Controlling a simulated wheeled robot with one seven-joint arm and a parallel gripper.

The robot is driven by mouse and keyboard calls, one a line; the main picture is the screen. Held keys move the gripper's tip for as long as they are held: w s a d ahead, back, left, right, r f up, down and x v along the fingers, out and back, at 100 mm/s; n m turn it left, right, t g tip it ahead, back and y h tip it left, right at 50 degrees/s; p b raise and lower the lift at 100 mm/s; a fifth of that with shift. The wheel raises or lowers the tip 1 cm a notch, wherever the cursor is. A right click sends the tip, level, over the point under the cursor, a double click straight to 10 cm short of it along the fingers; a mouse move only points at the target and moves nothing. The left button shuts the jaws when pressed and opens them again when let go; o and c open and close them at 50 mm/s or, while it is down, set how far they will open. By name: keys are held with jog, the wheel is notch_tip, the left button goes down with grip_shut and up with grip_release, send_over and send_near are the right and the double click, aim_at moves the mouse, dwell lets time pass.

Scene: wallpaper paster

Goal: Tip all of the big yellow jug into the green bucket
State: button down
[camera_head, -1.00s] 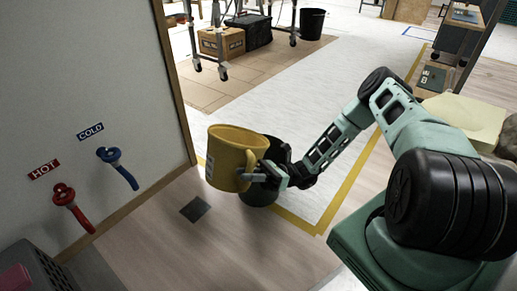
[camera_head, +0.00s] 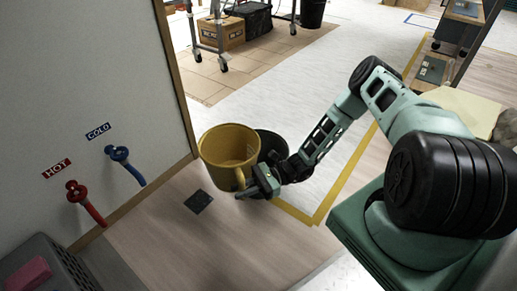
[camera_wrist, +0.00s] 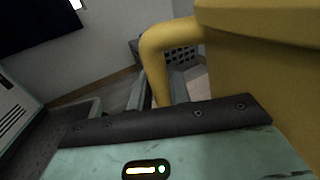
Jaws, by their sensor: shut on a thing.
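The big yellow jug (camera_head: 216,172) hangs in the air at the middle left of the head view, its mouth facing up toward the camera. I see yellow inner wall and cannot make out any contents. My gripper (camera_head: 246,190) is shut on the jug's handle, on the side nearest me. The wrist view shows the handle (camera_wrist: 157,62) and part of the jug's body (camera_wrist: 265,75) close up. A dark round bucket (camera_head: 272,146), perhaps the green one, stands behind the jug and gripper. They hide most of it, and its colour is hard to tell.
A wall with a red hot tap (camera_head: 84,202) and blue cold tap (camera_head: 122,162) is at left. A grey crate (camera_head: 45,262) is at lower left. A wheeled rack (camera_head: 222,45) and a black bin (camera_head: 312,12) stand at the back. The pale floor strip beyond is clear.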

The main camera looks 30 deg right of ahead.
aim_at(241, 181)
dwell(0.3)
notch_tip(241, 181, up, 4)
jog(key=p, duration=0.4)
jog(key=shift+r, duration=0.15)
